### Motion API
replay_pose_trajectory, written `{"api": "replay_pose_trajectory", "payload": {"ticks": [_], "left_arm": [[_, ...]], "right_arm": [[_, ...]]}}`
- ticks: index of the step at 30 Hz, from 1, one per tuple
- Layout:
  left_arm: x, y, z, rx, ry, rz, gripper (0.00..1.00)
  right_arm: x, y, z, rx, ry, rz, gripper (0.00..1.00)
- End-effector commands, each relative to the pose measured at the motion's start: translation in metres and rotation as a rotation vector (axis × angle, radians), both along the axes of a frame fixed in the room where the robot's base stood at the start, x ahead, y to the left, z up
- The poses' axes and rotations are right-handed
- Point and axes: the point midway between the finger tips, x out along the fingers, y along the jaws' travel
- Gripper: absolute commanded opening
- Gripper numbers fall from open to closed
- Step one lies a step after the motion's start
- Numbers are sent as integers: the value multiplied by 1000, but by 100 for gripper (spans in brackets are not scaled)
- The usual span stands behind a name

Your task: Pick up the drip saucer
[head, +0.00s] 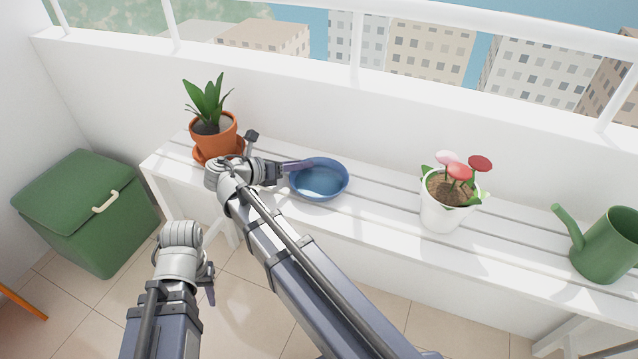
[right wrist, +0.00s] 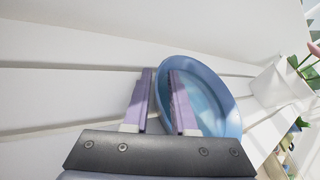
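The drip saucer, a round blue dish (head: 324,183), sits empty on the white slatted bench. It also shows in the right wrist view (right wrist: 215,95). My right gripper (head: 303,165) is at its left rim. In the right wrist view the right gripper's two purple fingers (right wrist: 160,92) stand apart, one over the inside of the saucer and one outside it, with the rim between them. I cannot tell whether either finger touches the rim. My left gripper (head: 209,287) hangs low at the left, away from the bench, its fingers mostly hidden.
A terracotta pot (head: 210,137) with a leafy plant stands left of the saucer, close to my right wrist. A white flowerpot (head: 440,213) and a green watering can (head: 606,250) stand to the right. A green box (head: 85,215) is on the floor. A wall backs the bench.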

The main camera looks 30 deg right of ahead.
Motion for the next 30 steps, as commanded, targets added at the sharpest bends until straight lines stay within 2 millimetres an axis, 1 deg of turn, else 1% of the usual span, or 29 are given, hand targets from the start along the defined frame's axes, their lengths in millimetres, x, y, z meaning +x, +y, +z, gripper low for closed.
{"api": "replay_pose_trajectory", "payload": {"ticks": [3,9,10,30], "left_arm": [[0,0,1,0,0,0,40],[0,0,1,0,0,0,40],[0,0,1,0,0,0,40],[0,0,1,0,0,0,40]], "right_arm": [[0,0,1,0,0,0,25],[0,1,1,0,0,1,2],[0,1,1,0,0,1,0],[0,1,0,3,0,1,0]]}}
